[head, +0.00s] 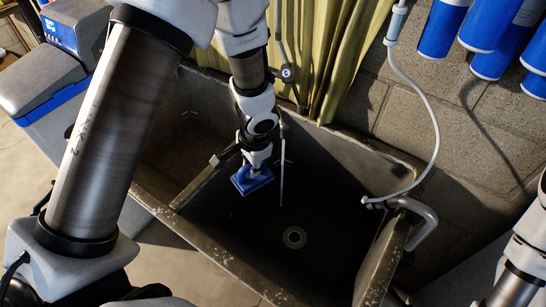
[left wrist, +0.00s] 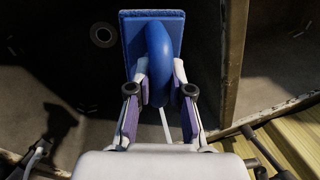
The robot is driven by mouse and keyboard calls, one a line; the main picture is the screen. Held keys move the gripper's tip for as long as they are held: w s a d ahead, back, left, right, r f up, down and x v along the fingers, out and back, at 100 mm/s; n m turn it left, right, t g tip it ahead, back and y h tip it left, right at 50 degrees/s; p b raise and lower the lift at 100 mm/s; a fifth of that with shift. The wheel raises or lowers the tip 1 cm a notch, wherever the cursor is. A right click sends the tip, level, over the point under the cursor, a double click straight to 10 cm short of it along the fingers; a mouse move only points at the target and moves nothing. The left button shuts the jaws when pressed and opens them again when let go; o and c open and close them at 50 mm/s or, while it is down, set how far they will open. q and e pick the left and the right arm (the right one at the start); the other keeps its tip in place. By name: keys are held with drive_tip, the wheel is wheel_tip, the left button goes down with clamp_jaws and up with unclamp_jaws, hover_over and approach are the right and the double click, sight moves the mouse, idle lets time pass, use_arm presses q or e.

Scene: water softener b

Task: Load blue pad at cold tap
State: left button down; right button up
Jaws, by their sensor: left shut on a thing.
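The blue pad (head: 252,181) has a flat blue block and a rounded blue handle. My left gripper (head: 256,163) is shut on it, holding it over the dark sink (head: 290,269). In the left wrist view the pad (left wrist: 133,43) points away from me, its handle between the two fingers (left wrist: 160,85). A dark pipe with a round knob (head: 287,73) stands behind the sink, partly against the curtain; I cannot tell whether it is the cold tap. A thin pale vertical streak (head: 282,170), perhaps running water, is right of the pad. My right gripper is out of view.
A divider (head: 205,178) splits the sink beside the pad. A drain (head: 294,237) lies on its floor. A curved metal pipe (head: 424,226) and pale hose (head: 432,115) are at the right rim. A yellow curtain (head: 345,50) hangs behind. Blue cylinders (head: 442,28) are upper right.

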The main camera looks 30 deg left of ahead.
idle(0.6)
use_arm(q)
drive_tip(key=shift+s+a+r, duration=0.15)
drive_tip(key=shift+s+r, duration=0.1)
drive_tip(key=shift+s, duration=0.05)
drive_tip(key=shift+s+a+r+b, duration=0.3)
drive_tip(key=shift+s+r+b, duration=0.15)
drive_tip(key=shift+s+r, duration=0.55)
drive_tip(key=shift+s+a+r+b, duration=0.25)
drive_tip(key=shift+s+r+b, duration=0.2)
drive_tip(key=shift+s+r, duration=0.55)
drive_tip(key=shift+s+f, duration=0.1)
drive_tip(key=shift+f, duration=0.15)
